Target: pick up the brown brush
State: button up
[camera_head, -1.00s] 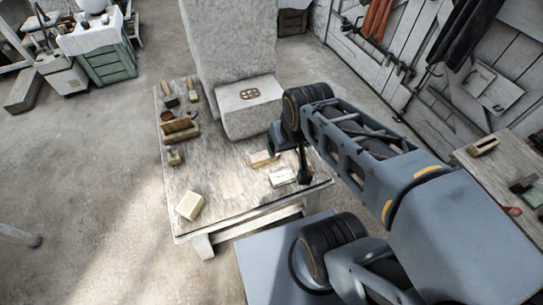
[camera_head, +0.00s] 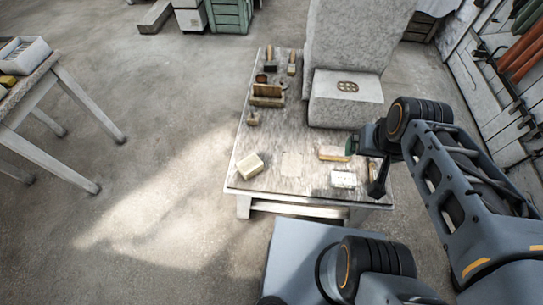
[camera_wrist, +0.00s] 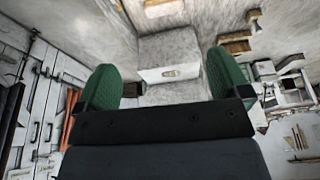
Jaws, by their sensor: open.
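The worktable (camera_head: 240,172) holds several small tools, and I cannot tell for sure which is the brown brush. Two brush-like tools with wooden handles lie at its back left, one dark-ended (camera_head: 270,60) and one lighter brown (camera_head: 292,63). A small brown piece (camera_head: 252,118) sits near the left edge. A tan, brush-like block (camera_head: 334,153) lies at the right, close to my gripper. My gripper (camera_wrist: 165,82) is open and empty, its two green fingers apart; in the head view it hangs over the table's right side, mostly hidden by my arm.
A large plaster block (camera_head: 345,100) with a round-holed inset stands at the table's back right. A brown wooden box (camera_head: 267,96), a cream block (camera_head: 250,165) and a white slab (camera_head: 343,180) lie on the table. A white table (camera_head: 60,85) stands at left; the floor between is clear.

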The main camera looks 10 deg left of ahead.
aim_at(326, 152)
jog(key=u, duration=0.25)
jog(key=k, duration=0.45)
jog(key=u, duration=0.85)
jog(key=i, duration=0.5)
jog(key=z, duration=1.25)
jog(key=k, duration=0.3)
jog(key=u, duration=1.05)
jog(key=i, duration=0.45)
jog(key=z, duration=0.05)
